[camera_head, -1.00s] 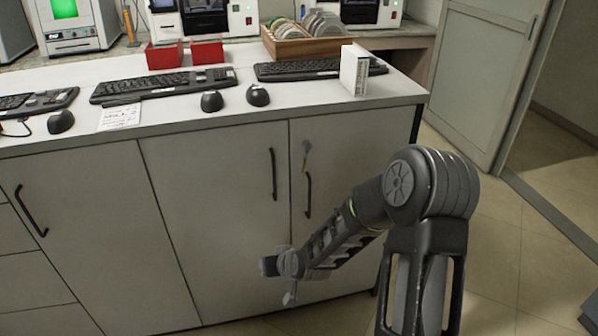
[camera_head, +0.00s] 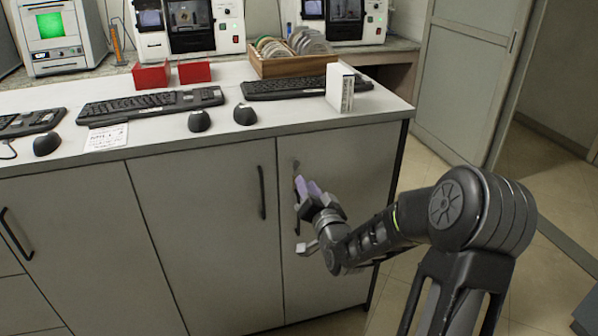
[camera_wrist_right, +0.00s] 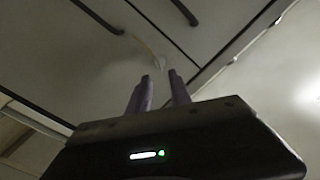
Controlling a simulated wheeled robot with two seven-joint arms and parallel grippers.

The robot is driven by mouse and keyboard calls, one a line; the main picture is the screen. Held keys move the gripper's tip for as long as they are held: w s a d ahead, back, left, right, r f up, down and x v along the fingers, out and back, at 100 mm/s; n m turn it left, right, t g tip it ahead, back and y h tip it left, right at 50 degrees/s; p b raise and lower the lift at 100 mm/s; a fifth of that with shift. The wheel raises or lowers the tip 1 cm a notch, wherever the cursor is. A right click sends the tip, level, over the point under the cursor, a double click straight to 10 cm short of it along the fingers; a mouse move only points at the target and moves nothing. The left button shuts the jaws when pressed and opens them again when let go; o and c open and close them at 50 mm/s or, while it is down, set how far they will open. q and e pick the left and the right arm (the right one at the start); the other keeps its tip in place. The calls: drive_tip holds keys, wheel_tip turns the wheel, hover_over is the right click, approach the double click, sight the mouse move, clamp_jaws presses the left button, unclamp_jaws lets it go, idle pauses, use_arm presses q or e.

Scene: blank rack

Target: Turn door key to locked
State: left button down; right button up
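The cabinet door (camera_head: 340,172) on the right carries a small key at its upper left in the head view, now mostly hidden by my gripper. In the right wrist view the key (camera_wrist_right: 158,63) is a small pale shape with a thin yellowish strip, just beyond my fingertips and roughly between them. My right gripper (camera_head: 305,186) is up at the door front, beside the key and the door's dark handle (camera_head: 297,220). Its two purplish fingers, also in the right wrist view (camera_wrist_right: 159,78), are apart with nothing visible between them. Contact with the key cannot be told. My left gripper is out of view.
The neighbouring door has a dark bar handle (camera_head: 262,192) close by on the left. The countertop (camera_head: 235,142) above holds keyboards, mice, red bins, a wooden rack (camera_head: 290,65) and a white box (camera_head: 340,88). The floor to the right is open.

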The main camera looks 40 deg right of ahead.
sight(297, 169)
drive_tip(key=p+x, duration=0.1)
drive_tip(key=x, duration=0.6)
drive_tip(key=shift+w, duration=0.3)
drive_tip(key=shift+c, duration=0.3)
